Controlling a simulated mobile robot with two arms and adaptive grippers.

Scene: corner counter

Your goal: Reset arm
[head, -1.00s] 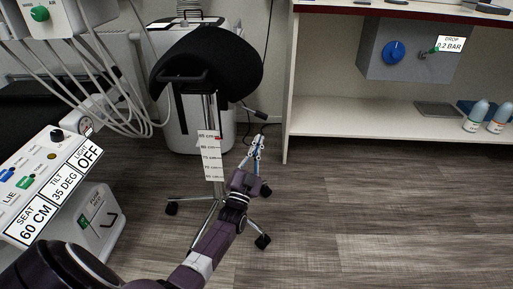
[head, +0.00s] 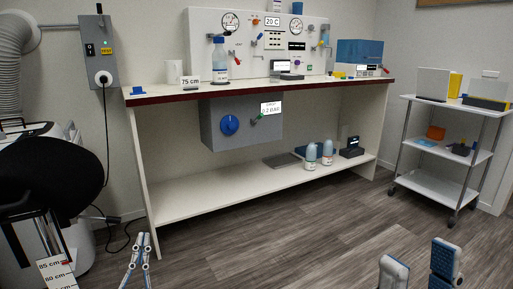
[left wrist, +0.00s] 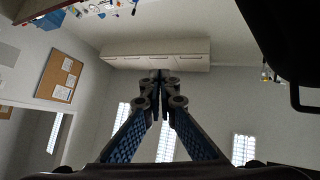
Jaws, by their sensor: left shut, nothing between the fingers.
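My left gripper (head: 142,238) points upward at the lower left of the head view, in front of the white bench. In the left wrist view, the fingers of my left gripper (left wrist: 160,78) come together at the tips with nothing between them. My right gripper (head: 420,262) shows at the bottom right edge of the head view. Its two fingers stand apart with a clear gap, and it looks empty.
A white bench (head: 210,197) with a dark red edge stands ahead, holding bottles and a grey box (head: 240,125). A black stool seat (head: 50,175) is close on the left. A wheeled cart (head: 432,186) stands at the right. Wood floor (head: 310,230) is clear between.

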